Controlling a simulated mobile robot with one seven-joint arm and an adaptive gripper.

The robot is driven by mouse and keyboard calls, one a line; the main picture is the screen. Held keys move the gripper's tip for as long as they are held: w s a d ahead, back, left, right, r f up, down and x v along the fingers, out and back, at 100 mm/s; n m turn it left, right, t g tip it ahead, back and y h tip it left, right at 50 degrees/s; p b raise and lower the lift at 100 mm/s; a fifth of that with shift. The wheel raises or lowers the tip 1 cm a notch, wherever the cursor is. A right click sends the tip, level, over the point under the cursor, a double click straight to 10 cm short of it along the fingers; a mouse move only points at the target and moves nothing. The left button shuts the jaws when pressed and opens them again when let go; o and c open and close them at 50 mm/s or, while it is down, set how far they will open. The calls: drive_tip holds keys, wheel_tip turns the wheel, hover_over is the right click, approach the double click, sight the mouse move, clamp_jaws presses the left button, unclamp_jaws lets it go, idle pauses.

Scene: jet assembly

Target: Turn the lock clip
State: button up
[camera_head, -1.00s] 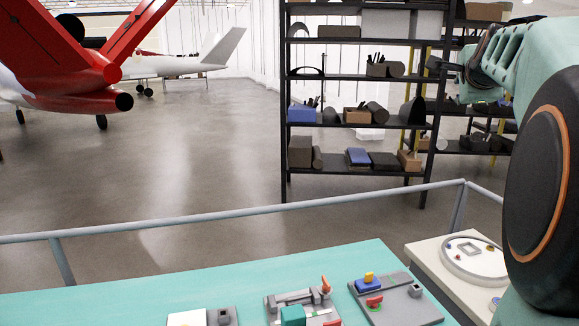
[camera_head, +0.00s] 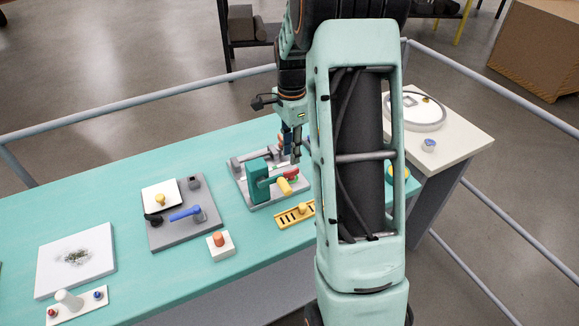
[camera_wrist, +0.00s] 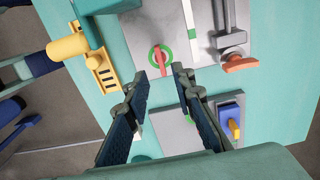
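A red lever (camera_wrist: 162,57) set in a green ring on a grey plate (camera_wrist: 133,28) shows in the wrist view; it also shows in the head view (camera_head: 291,174). An orange clip-like piece (camera_wrist: 240,64) sits at the end of a grey bar right of it. I cannot tell for sure which of the two is the lock clip. My gripper (camera_wrist: 162,72) is open and empty. Its fingertips are on either side of the red lever's near end, with a gap on both sides. In the head view my gripper (camera_head: 296,153) is over the fixture, partly hidden by my arm.
A teal block (camera_head: 258,177) and a yellow handle (camera_head: 286,186) stand close by the fixture. A yellow slotted strip (camera_head: 297,215) lies in front. A blue part with a yellow knob (camera_wrist: 230,118) is near my right finger. A grey plate with a blue lever (camera_head: 186,213) is further left.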

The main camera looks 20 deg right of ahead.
sight(291, 174)
wheel_tip(291, 174, down, 7)
drive_tip(key=shift+r, duration=0.15)
